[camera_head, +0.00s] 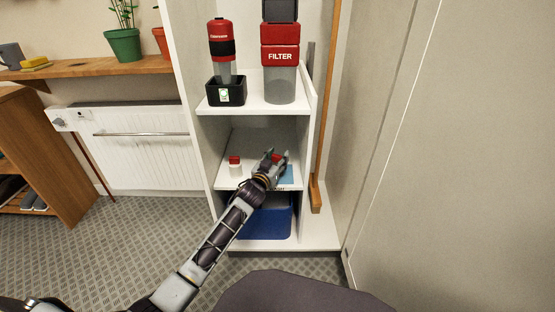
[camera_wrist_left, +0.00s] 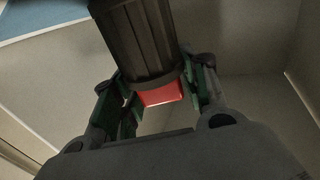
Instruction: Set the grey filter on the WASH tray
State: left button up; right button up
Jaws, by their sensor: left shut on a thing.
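My left gripper (camera_head: 270,163) reaches into the middle shelf of the white cabinet. In the left wrist view, its fingers (camera_wrist_left: 158,98) are shut on a dark grey ribbed cylinder (camera_wrist_left: 140,40), the grey filter, with a red part (camera_wrist_left: 162,94) at its near end. In the head view the gripper mostly hides the filter. A light blue patch (camera_head: 287,175) lies on the shelf beside the gripper, partly covered. A blue surface also shows in the left wrist view (camera_wrist_left: 40,14), apart from the filter. I cannot read a WASH label. My right gripper is out of view.
A small white jar with a red lid (camera_head: 235,167) stands left of the gripper. Above are a red-and-black handheld unit (camera_head: 222,50) in a black holder and a red FILTER canister (camera_head: 281,80). Cabinet side walls bound the shelf. A blue bin (camera_head: 262,222) sits below.

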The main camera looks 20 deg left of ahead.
aim_at(276, 159)
pick_arm(q)
jog(key=shift+f, duration=0.15)
jog(key=o, duration=1)
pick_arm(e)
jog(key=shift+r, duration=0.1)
pick_arm(q)
jog(key=shift+s+a+r+p, duration=0.1)
jog(key=shift+s+p, duration=0.25)
jog(key=shift+s, duration=0.5)
jog(key=shift+s+a+r+p, duration=0.1)
jog(key=shift+s+p, duration=0.2)
jog(key=shift+s, duration=0.55)
jog(key=shift+s+a+p, duration=0.15)
jog(key=shift+s+p, duration=0.3)
jog(key=shift+s, duration=0.85)
jog(key=shift+s+a+p, duration=0.2)
jog(key=shift+s+p, duration=0.25)
jog(key=shift+s, duration=1.05)
jog(key=shift+s+a+p, duration=0.15)
jog(key=shift+s+p, duration=0.3)
jog(key=shift+s, duration=1.05)
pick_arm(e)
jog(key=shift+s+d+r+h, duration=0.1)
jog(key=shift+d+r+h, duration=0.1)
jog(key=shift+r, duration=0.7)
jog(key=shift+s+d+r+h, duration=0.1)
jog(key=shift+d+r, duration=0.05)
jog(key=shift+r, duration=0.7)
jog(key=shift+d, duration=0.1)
